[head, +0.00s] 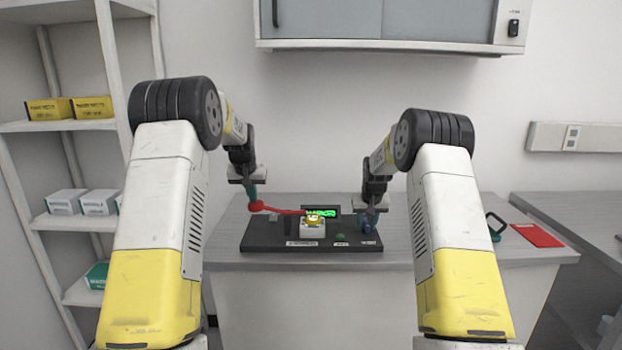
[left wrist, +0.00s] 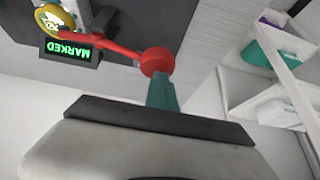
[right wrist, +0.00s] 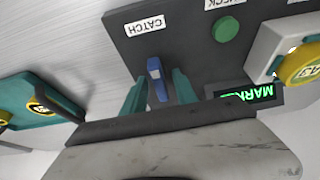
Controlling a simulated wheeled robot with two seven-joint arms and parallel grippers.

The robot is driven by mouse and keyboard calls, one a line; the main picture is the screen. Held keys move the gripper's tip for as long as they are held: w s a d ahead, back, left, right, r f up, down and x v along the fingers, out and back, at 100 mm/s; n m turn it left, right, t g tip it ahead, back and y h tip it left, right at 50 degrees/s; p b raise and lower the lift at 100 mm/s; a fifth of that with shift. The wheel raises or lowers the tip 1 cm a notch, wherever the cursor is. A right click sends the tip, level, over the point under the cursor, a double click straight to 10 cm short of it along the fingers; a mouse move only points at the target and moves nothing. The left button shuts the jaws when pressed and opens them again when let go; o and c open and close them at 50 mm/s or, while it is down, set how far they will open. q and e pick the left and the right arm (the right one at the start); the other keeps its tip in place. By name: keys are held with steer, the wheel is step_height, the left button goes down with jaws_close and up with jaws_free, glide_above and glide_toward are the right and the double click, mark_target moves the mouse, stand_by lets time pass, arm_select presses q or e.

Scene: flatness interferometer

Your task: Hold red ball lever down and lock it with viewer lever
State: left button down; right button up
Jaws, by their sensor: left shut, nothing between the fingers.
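The red ball lever (head: 283,210) reaches left across the dark device, and its red ball (left wrist: 157,62) is at the shut teal fingertips of my left gripper (left wrist: 161,88). The fingertips appear to touch the ball from above, without gripping it. The lever's other end lies at a yellow disc (left wrist: 52,20) on a white block. A small blue lever (right wrist: 157,80) stands by a label reading CATCH. The open teal fingers of my right gripper (right wrist: 159,92) are on either side of it, with gaps visible. No part is labelled viewer lever.
The dark base (head: 262,236) sits on a grey bench (head: 225,254). A display (left wrist: 71,50) glows green with MARKED. A green button (right wrist: 227,29) is on the base.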

mark_target(253, 205)
arm_select(q)
steer(key=shift+s+d+f, duration=0.1)
steer(key=shift+f, duration=2.4)
arm_select(e)
steer(key=c, duration=0.7)
steer(key=n+y, duration=0.1)
steer(key=n, duration=0.1)
steer(key=shift+d+n, duration=0.1)
steer(key=shift+n, duration=0.3)
steer(key=shift+c, duration=0.2)
steer(key=shift+n+y, duration=0.4)
steer(key=shift+n, duration=0.6)
steer(key=shift+n+g+y, duration=0.3)
steer(key=shift+n, duration=0.5)
steer(key=n+g+y, duration=0.1)
steer(key=n, duration=0.2)
